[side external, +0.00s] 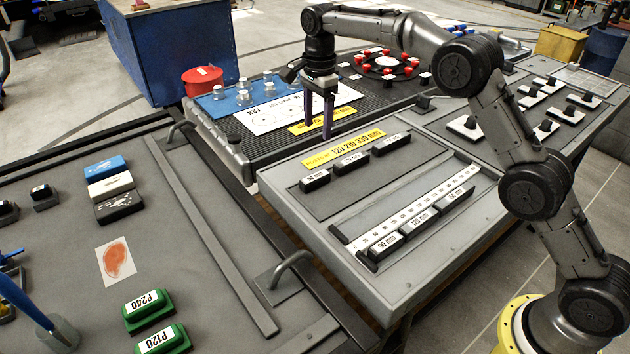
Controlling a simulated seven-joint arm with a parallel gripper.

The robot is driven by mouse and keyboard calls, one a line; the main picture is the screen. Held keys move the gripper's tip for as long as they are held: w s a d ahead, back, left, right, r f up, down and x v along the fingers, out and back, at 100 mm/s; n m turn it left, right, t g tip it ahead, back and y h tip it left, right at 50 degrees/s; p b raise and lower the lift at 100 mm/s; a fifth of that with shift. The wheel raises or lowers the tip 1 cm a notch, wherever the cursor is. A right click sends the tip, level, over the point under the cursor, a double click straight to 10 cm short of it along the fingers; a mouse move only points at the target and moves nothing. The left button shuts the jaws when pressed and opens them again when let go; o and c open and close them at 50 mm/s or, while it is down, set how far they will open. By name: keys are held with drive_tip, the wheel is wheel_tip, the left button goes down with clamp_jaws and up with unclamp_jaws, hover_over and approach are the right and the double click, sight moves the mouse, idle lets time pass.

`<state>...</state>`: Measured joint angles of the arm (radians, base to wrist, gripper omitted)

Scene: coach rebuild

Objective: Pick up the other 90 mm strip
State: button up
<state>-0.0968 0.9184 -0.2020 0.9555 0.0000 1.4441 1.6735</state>
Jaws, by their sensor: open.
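My gripper (318,128) has two purple fingers pointing down and apart, with nothing seen between them. It is above the far left edge of the grey bench panel, behind the yellow sign. One black strip with a white label, apparently 90 mm (315,183), lies at the left end of the panel's back row, nearer the camera than my gripper. Another strip marked 90 mm (385,252) lies at the left end of the front row, beside the white scale. Both strips are clear of my gripper.
Longer labelled strips (352,167) continue the back row, and others (421,223) continue the front row. A white printed ruler (415,207) lies between rows. Behind are a red-pegged ring (386,64) and blue tray (222,104).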

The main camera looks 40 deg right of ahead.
hover_over(316, 176)
drive_tip(key=f, duration=1)
drive_tip(key=shift+s+a, duration=0.15)
drive_tip(key=shift+s, duration=0.2)
drive_tip(key=shift+w+f, duration=0.15)
drive_tip(key=shift+f, duration=1.2)
drive_tip(key=shift+w+f, duration=0.15)
drive_tip(key=shift+f, duration=1.15)
clamp_jaws()
